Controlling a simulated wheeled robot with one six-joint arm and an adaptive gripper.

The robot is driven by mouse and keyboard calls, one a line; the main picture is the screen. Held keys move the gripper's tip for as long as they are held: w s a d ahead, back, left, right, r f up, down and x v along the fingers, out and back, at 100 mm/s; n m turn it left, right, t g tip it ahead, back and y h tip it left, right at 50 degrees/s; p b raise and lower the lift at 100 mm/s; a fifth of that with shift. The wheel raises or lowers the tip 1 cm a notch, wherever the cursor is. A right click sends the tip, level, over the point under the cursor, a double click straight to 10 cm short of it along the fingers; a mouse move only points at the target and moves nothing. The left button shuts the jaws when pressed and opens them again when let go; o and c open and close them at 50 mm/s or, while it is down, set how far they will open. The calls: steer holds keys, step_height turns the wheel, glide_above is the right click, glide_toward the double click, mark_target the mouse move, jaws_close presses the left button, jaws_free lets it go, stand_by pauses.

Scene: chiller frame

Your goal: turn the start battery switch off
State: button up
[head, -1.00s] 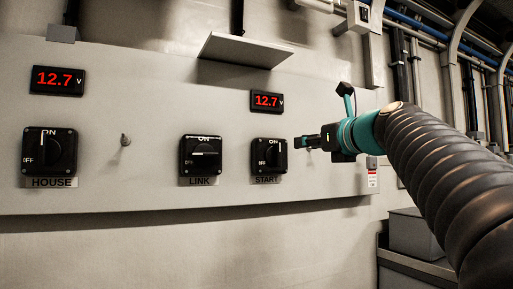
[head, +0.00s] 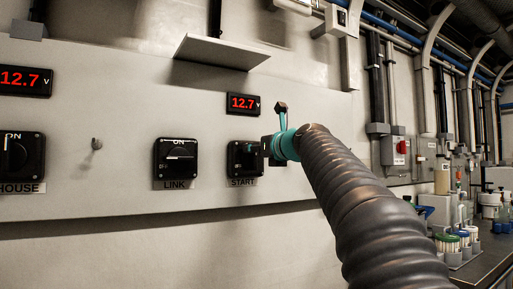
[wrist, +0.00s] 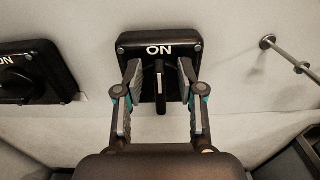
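The START switch (head: 240,165) is a black square unit on the grey panel, right of LINK. In the wrist view the START switch (wrist: 130,40) has ON at its top. Its knob (wrist: 160,88) stands upright, its white line toward ON. My gripper (wrist: 160,74) is open, one finger on each side of the knob, with a gap on both sides. In the head view my gripper (head: 256,153) covers the right part of the switch. The OFF mark is hidden in the wrist view.
The LINK switch (head: 175,164) is left of START, its white line horizontal. The HOUSE switch (head: 22,158) is far left. A 12.7 V display (head: 243,104) and a shelf (head: 222,53) are above. A bench (head: 490,255) with bottles stands at right.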

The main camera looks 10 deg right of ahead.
steer(key=shift+w, duration=0.15)
jaws_close()
